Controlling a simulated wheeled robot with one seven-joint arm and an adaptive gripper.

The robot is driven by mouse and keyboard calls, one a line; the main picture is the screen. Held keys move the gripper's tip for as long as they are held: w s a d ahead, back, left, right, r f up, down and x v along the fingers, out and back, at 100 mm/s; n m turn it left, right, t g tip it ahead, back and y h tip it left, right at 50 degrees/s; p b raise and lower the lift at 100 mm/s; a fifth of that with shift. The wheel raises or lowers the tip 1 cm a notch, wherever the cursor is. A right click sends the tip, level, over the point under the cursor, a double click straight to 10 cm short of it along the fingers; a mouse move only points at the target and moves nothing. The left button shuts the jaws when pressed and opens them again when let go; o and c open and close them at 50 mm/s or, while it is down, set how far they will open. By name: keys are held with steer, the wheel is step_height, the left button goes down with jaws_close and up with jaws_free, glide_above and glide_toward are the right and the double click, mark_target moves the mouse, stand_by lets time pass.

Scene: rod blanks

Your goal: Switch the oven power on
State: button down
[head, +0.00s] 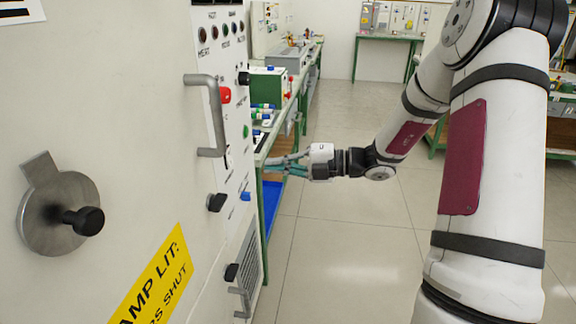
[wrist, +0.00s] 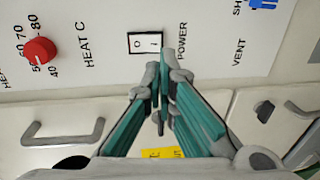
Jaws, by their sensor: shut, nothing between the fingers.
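The power switch (wrist: 145,43) is a small white rocker in a black frame, marked O on its left half and I on its right half in the wrist view. The word POWER is printed to its right. My gripper (wrist: 163,72) is shut and empty. Its fingertips show just below the switch's I half in the wrist view; I cannot tell whether they touch it. I also cannot tell which half is pressed in. In the head view my gripper (head: 270,166) reaches left towards the oven's control panel (head: 232,180).
A red heat knob (wrist: 40,50) and a blue vent control (wrist: 263,4) flank the switch. A bar handle (head: 214,115) and a round latch with a black knob (head: 60,214) stick out from the oven front. A green-framed bench stands behind my gripper. Open floor lies to the right.

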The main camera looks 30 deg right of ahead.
steer(key=b+x, duration=0.1)
steer(key=x, duration=0.7)
steer(key=shift+b, duration=0.3)
steer(key=shift+a, duration=0.1)
steer(key=shift+w+a+f+y+p, duration=0.15)
steer(key=shift+w+a+y+p, duration=0.05)
steer(key=shift+a+y+p, duration=0.1)
steer(key=f+p+v, duration=0.2)
steer(key=p+v, duration=0.1)
steer(key=v, duration=1)
steer(key=shift+s+d+f, duration=0.3)
steer(key=shift+s+f, duration=0.05)
steer(key=shift+s, duration=0.05)
